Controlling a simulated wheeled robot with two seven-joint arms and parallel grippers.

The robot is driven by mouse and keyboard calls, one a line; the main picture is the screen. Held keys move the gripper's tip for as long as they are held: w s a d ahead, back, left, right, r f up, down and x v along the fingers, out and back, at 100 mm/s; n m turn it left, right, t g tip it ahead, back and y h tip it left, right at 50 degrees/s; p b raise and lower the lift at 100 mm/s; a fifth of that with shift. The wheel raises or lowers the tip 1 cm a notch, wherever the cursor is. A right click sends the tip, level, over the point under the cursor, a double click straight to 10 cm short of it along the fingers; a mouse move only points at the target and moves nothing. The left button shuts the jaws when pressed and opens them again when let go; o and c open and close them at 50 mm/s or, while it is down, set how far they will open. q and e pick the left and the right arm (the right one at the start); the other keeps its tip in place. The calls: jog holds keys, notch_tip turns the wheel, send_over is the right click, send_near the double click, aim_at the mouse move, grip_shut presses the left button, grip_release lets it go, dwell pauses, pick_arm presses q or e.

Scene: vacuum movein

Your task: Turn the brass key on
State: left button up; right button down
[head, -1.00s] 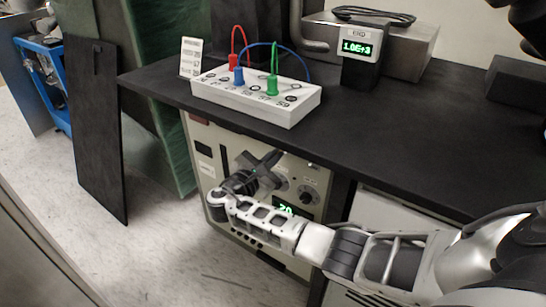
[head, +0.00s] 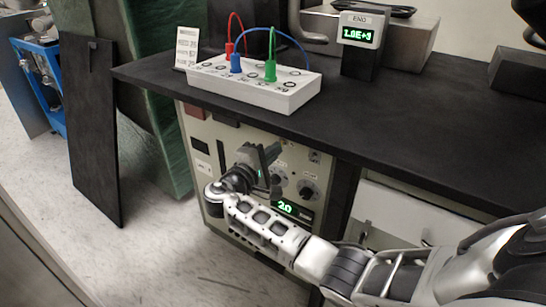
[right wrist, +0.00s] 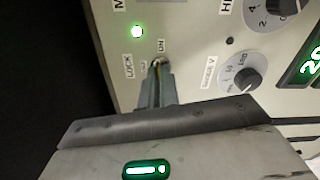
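The brass key is mostly hidden. Only a small yellowish bit of it (right wrist: 157,67) shows between the fingertips in the right wrist view, at the panel's lock between the LOCK and ON labels. My right gripper (right wrist: 157,75) is at the lock and looks shut on the key. In the head view my right gripper (head: 268,158) is against the front of the beige cabinet (head: 205,130), and the key cannot be made out there. A green lamp (right wrist: 137,31) above the LOCK label is lit. My left gripper is not in view.
Dials (right wrist: 248,78) and a green display (head: 286,207) reading 20 are right of the lock. The black worktop (head: 400,130) overhangs the cabinet. On it stand a white box (head: 260,92) with coloured plugs and a small display unit (head: 358,38).

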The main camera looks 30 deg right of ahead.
pick_arm(q)
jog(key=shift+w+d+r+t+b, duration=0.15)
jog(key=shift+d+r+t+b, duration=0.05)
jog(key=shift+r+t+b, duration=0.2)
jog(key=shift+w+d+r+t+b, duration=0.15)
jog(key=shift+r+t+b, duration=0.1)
jog(key=shift+b, duration=0.25)
pick_arm(e)
jog(key=m, duration=0.2)
jog(key=shift+a+f+m, duration=0.1)
jog(key=shift+f+m, duration=0.1)
jog(key=shift+m, duration=0.2)
jog(key=c, duration=1.7)
grip_release()
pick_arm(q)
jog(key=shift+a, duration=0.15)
pick_arm(e)
jog(key=shift+o, duration=0.3)
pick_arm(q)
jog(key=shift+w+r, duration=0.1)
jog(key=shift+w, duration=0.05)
